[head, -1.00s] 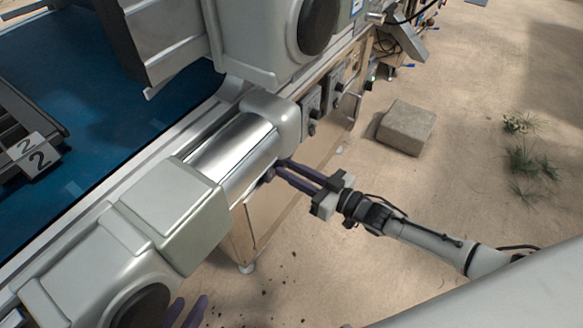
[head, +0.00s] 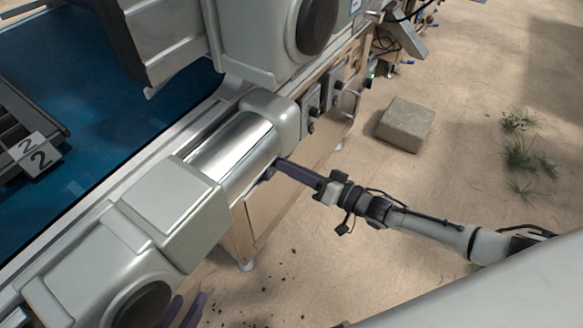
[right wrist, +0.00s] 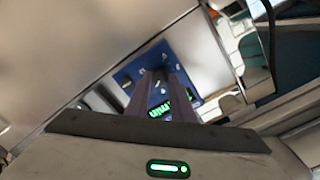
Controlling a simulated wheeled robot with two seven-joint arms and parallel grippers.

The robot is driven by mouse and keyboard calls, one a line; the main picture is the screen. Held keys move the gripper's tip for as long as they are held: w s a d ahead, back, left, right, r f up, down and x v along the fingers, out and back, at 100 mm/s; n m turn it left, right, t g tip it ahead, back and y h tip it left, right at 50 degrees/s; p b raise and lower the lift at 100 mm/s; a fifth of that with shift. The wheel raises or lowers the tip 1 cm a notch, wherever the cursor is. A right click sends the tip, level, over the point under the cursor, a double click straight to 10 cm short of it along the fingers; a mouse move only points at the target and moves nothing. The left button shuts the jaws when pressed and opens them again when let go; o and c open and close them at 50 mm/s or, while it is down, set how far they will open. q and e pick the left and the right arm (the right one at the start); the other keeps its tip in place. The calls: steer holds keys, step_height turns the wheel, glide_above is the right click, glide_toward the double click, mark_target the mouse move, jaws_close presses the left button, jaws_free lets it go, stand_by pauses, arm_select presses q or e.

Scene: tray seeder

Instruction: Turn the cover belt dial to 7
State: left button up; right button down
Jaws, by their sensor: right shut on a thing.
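My right gripper (head: 275,167) reaches in from the right, its purple fingers ending at the side of the machine below the silver roller (head: 232,155). In the right wrist view its fingers (right wrist: 160,78) are close together in front of a blue control panel (right wrist: 127,77) with a green lit display (right wrist: 183,92). The fingers are shut on the dial, which is mostly hidden between the fingertips; its setting cannot be read. My left gripper (head: 185,312) shows only as two purple fingers at the bottom edge, apart and with nothing visible between them.
The machine's blue belt (head: 110,110) lies at the left, beside a black tray with a card marked 2 (head: 40,155). Grey control boxes (head: 312,108) sit along the machine's side. A stone block (head: 405,125) lies on open sandy floor at the right.

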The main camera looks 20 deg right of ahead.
stand_by(0.3)
steer(key=c, duration=1.5)
jaws_free()
steer(key=shift+c, duration=0.2)
steer(key=p+v, duration=0.2)
steer(key=v, duration=0.8)
steer(key=shift+s+d, duration=0.15)
steer(key=shift+s, duration=0.05)
